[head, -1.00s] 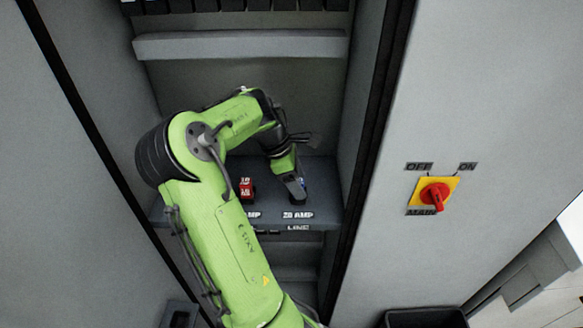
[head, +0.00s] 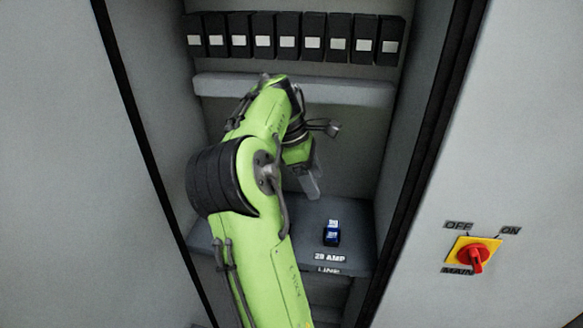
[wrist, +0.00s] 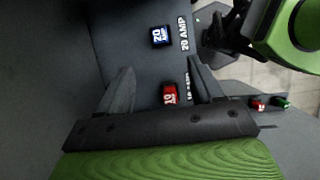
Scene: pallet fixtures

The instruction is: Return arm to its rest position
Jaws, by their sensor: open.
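My green arm reaches into the open cabinet. My gripper (head: 315,188) hangs above the shelf in the head view, up and left of the blue fuse. In the wrist view my gripper (wrist: 160,85) shows two spread fingers with nothing held between them. The blue 20 amp fuse (head: 331,234) stands on the shelf (head: 356,250) behind its "20 AMP" label; it also shows in the wrist view (wrist: 161,37). A red 10 fuse (wrist: 169,94) shows between the fingers in the wrist view, lower down on the shelf; my arm hides it in the head view.
A row of black binder-like blocks (head: 289,36) stands at the cabinet's top, above a grey ledge (head: 350,91). The cabinet side walls are close on both sides. A red rotary switch on a yellow plate (head: 460,248) is on the right panel. Small red and green parts (wrist: 270,103) show in the wrist view.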

